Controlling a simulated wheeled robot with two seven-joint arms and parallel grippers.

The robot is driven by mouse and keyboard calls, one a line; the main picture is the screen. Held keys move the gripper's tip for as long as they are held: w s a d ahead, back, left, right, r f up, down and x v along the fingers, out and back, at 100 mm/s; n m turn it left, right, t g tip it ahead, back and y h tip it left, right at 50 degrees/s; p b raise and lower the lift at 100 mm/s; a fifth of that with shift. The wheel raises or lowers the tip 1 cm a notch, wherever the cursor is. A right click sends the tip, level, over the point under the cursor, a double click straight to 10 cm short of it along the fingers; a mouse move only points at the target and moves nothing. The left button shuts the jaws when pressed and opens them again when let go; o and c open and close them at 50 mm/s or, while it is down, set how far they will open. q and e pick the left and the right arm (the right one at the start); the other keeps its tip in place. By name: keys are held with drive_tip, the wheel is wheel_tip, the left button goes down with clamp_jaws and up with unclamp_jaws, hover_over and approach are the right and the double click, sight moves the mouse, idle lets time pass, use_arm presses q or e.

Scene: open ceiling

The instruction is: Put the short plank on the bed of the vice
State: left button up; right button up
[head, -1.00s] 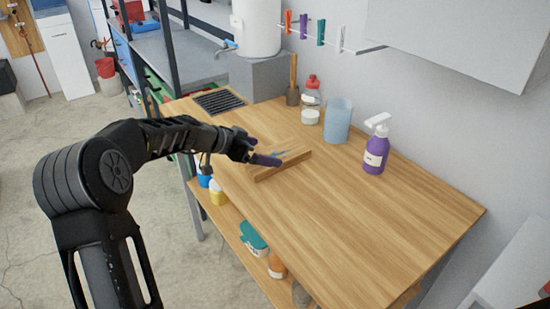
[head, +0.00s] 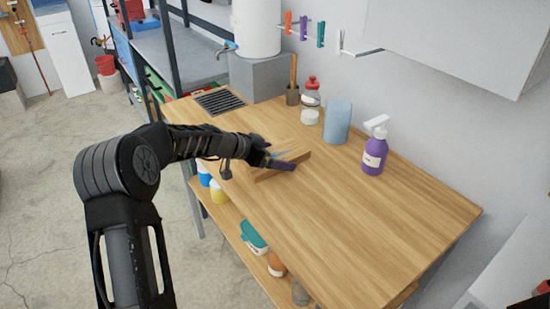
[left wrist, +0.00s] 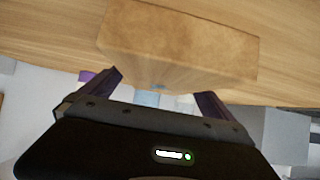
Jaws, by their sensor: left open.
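The short plank (head: 266,174) lies on the wooden workbench in the head view. In the left wrist view the plank (left wrist: 185,38) fills the upper middle, just beyond the fingertips. My left gripper (head: 287,160) is over the plank, its dark purple finger in front of the plank's right part. In the left wrist view the left gripper (left wrist: 158,92) is open, its fingers spread apart with nothing clamped between them. Whether a finger touches the plank I cannot tell. My right gripper is not in view. No vice shows in these frames.
The workbench (head: 370,225) is clear to the right of the plank. Behind it stand a bottle with a red cap (head: 310,98), a blue container (head: 338,122) and a purple spray bottle (head: 375,148). A grey block (head: 257,78) is at the back left.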

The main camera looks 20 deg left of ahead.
sight(279, 156)
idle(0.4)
use_arm(q)
drive_tip(key=c, duration=1.8)
drive_tip(key=shift+o, duration=0.2)
wheel_tip(279, 156, up, 10)
drive_tip(key=shift+r, duration=0.1)
drive_tip(key=shift+d+f, duration=0.45)
drive_tip(key=shift+d, duration=0.15)
drive_tip(key=s+d+f+n+y, duration=0.1)
drive_tip(key=d, duration=0.1)
drive_tip(key=s+d+f+n+t+y, duration=0.1)
drive_tip(key=s+d+f, duration=0.1)
drive_tip(key=d, duration=0.1)
drive_tip(key=s+d+f+n+y, duration=0.1)
drive_tip(key=s+d+f+n, duration=0.1)
drive_tip(key=d, duration=0.1)
drive_tip(key=shift+f+y, duration=0.15)
drive_tip(key=shift+y, duration=0.15)
drive_tip(key=s+d, duration=0.1)
drive_tip(key=s, duration=0.1)
drive_tip(key=s+d+f+n+y, duration=0.1)
drive_tip(key=s, duration=0.1)
drive_tip(key=s+d+f+y, duration=0.1)
drive_tip(key=s, duration=0.2)
drive_tip(key=shift+d+f+n+t, duration=0.1)
drive_tip(key=shift+d+n+t, duration=0.2)
drive_tip(key=shift+n, duration=0.1)
drive_tip(key=shift+s+f, duration=0.1)
drive_tip(key=shift+s, duration=0.15)
